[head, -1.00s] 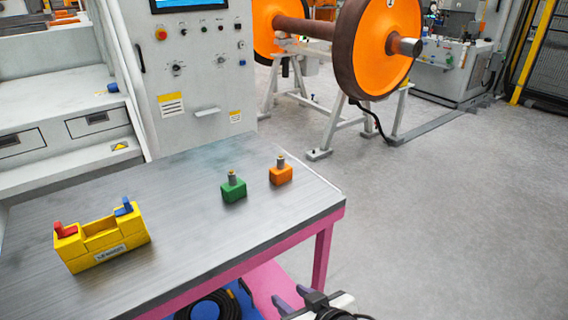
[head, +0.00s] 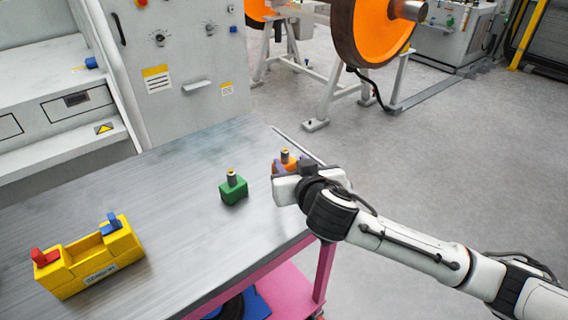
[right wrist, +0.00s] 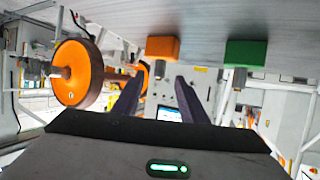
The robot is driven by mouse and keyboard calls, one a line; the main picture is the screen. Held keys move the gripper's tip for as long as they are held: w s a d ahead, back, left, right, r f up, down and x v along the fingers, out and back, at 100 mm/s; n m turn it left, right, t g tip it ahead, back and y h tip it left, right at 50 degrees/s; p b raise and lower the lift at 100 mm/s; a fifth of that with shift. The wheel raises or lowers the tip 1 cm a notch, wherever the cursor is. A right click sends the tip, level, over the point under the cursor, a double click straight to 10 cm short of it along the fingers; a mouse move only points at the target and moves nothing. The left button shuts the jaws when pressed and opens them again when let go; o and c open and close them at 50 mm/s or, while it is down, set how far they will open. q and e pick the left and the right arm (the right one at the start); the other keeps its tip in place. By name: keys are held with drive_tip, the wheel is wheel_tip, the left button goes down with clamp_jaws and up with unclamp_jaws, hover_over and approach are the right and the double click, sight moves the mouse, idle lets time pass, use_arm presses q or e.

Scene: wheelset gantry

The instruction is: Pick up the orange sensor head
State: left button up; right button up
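The orange sensor head (head: 287,161), a small orange block with a grey stem, stands upright near the table's far right edge, partly hidden by my right gripper. In the right wrist view, which shows the scene upside down, its orange block (right wrist: 162,48) lies ahead, roughly between the fingertips. My right gripper (head: 284,169) is at the orange sensor head on its near side; in the wrist view (right wrist: 158,78) its two fingers are spread with nothing visibly held. Contact with the block cannot be told. My left gripper is not in view.
A green sensor head (head: 233,188) stands close by to the left; it also shows in the right wrist view (right wrist: 246,53). A yellow holder (head: 92,264) with red and blue parts sits at the table's left. The grey table (head: 170,200) is otherwise clear.

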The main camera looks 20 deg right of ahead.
sight(286, 155)
drive_tip(key=shift+p+x, duration=0.4)
drive_tip(key=shift+x, duration=2.5)
drive_tip(key=shift+r, duration=0.15)
clamp_jaws()
